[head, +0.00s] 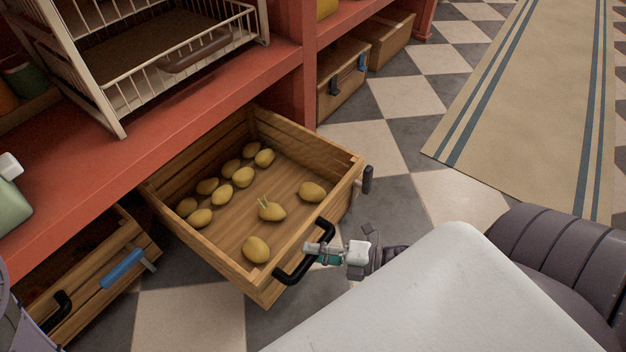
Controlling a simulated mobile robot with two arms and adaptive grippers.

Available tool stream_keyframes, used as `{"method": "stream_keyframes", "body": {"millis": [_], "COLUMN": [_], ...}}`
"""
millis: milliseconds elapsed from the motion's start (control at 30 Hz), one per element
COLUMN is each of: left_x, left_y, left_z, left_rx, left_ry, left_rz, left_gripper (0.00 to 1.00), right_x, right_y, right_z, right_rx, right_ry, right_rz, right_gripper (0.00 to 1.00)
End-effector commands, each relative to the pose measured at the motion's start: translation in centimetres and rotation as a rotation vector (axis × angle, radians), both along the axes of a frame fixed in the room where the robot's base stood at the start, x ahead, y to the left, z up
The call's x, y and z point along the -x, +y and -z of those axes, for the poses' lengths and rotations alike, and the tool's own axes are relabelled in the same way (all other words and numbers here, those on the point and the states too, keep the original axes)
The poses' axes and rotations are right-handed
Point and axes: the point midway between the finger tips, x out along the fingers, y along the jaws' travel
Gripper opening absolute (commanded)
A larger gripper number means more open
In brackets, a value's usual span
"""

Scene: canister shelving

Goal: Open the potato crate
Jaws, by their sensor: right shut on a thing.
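The potato crate (208,256) is a wooden drawer-like box pulled well out from under the red shelf, over the checkered floor. Several potatoes (243,177) lie loose on its bottom, one of them sprouting. A black handle (289,275) is fixed to its front side. My right gripper (318,251) is at that front side and is shut on the black handle. Its fingers hide part of the handle. My left gripper is not in view.
The red shelf (190,120) above carries a white wire basket (175,65). More crates (342,88) sit at the back. Checkered floor (395,150) and a beige rug (530,90) lie free to the right.

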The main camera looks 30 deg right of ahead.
Motion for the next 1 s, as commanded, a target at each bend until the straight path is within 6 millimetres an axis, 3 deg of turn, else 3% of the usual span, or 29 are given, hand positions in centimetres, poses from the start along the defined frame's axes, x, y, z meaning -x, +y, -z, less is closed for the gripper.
{"method": "stream_keyframes", "body": {"millis": [133,167,300,667,1000], "left_x": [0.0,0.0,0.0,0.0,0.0], "left_y": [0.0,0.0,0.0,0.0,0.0], "left_z": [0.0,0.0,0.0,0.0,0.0], "left_rx": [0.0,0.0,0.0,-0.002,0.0], "left_ry": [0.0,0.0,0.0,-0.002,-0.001], "left_rz": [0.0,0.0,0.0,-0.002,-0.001], "left_gripper": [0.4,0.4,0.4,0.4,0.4], "right_x": [0.0,0.0,0.0,0.3,4.9], "right_y": [0.0,0.0,0.0,-0.3,-4.4], "right_z": [0.1,0.1,0.0,0.0,-1.0], "right_rx": [0.0,0.0,0.0,0.001,0.001], "right_ry": [0.001,0.001,0.001,0.002,0.006], "right_rz": [-0.001,-0.001,-0.001,0.0,0.0], "right_gripper": [0.0,0.28,0.5,0.5,0.5]}}
